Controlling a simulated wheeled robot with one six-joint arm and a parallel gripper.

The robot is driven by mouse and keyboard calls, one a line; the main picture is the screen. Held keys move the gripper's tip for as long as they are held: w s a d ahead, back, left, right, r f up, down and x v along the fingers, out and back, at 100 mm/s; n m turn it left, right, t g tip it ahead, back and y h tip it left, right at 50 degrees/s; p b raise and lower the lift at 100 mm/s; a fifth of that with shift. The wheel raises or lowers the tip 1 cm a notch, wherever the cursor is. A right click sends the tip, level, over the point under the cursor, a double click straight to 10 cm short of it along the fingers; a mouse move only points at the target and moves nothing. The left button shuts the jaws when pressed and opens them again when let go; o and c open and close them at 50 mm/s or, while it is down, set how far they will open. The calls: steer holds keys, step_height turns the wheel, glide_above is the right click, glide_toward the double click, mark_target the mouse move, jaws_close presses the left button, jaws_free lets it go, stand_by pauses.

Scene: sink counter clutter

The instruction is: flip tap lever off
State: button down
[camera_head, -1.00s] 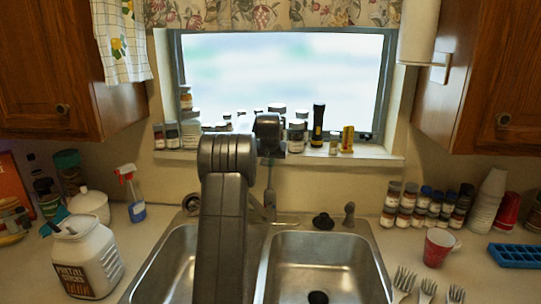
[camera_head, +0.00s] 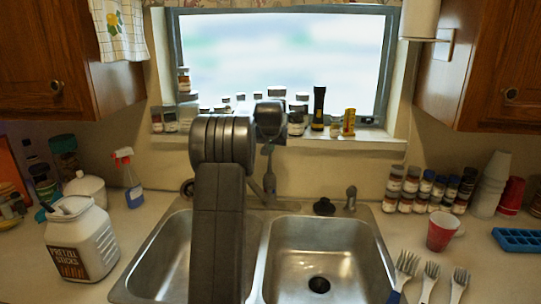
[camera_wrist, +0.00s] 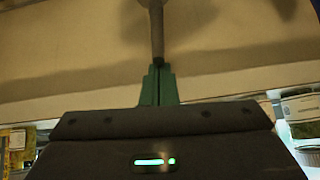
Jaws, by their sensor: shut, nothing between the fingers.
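The metal tap (camera_head: 269,184) stands at the back of the sink, behind my arm, which hides its left side. In the wrist view a thin grey metal rod (camera_wrist: 157,32), seemingly part of the tap, comes down from the top edge. My gripper (camera_wrist: 158,70) has its green fingers shut together with nothing between them. The fingertips are right by the end of the rod; I cannot tell whether they touch it. In the head view the fingers are mostly hidden, and I cannot make out the lever's position clearly.
The double sink (camera_head: 322,262) is empty. Jars and a black flashlight (camera_head: 318,108) line the window sill behind the tap. A spray bottle (camera_head: 129,180) and pretzel jar (camera_head: 80,240) stand left.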

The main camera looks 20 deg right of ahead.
steer(key=s+t+b, duration=0.1)
steer(key=b, duration=0.3)
steer(key=s+f+t+h+b, duration=0.1)
steer(key=b, duration=0.4)
steer(key=s+a+f+t+b, duration=0.1)
steer(key=s+t+b, duration=0.1)
steer(key=b, duration=0.2)
steer(key=shift+s, duration=0.1)
steer(key=shift+s+a+b, duration=0.1)
steer(key=shift+b, duration=0.3)
steer(key=shift+r, duration=0.1)
